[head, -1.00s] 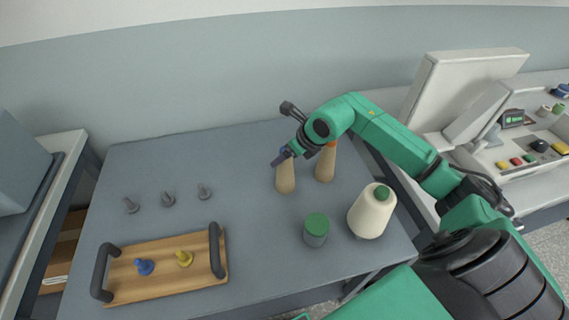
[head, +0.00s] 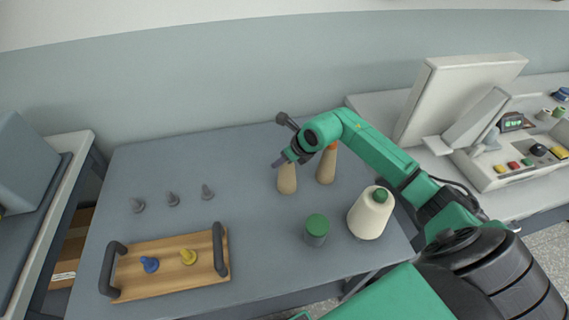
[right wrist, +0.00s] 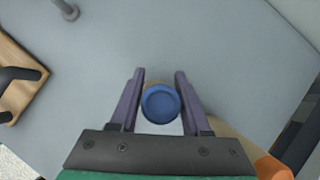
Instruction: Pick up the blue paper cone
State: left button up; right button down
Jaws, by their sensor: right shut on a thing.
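The blue paper cone (head: 287,182) is a tan cone with a blue top, standing upright on the grey table in the head view. Its round blue top (right wrist: 160,103) shows from above in the right wrist view, between the two purple-grey fingers. My right gripper (head: 281,162) is at the top of this cone and shut on it. In the head view the gripper hides the blue top. I cannot see a gap between the cone's base and the table. My left gripper is in neither view.
An orange-topped tan cone (head: 327,166) stands close on the right. A green-topped cylinder (head: 317,231) and a cream yarn cone (head: 369,214) stand nearer. A wooden tray (head: 170,280) with blue and yellow pegs is front left; three grey pegs (head: 173,200) stand behind it.

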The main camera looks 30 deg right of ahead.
notch_tip(320, 180, up, 20)
jog(key=b, duration=0.2)
jog(key=shift+f+b, duration=0.15)
jog(key=shift+b, duration=0.25)
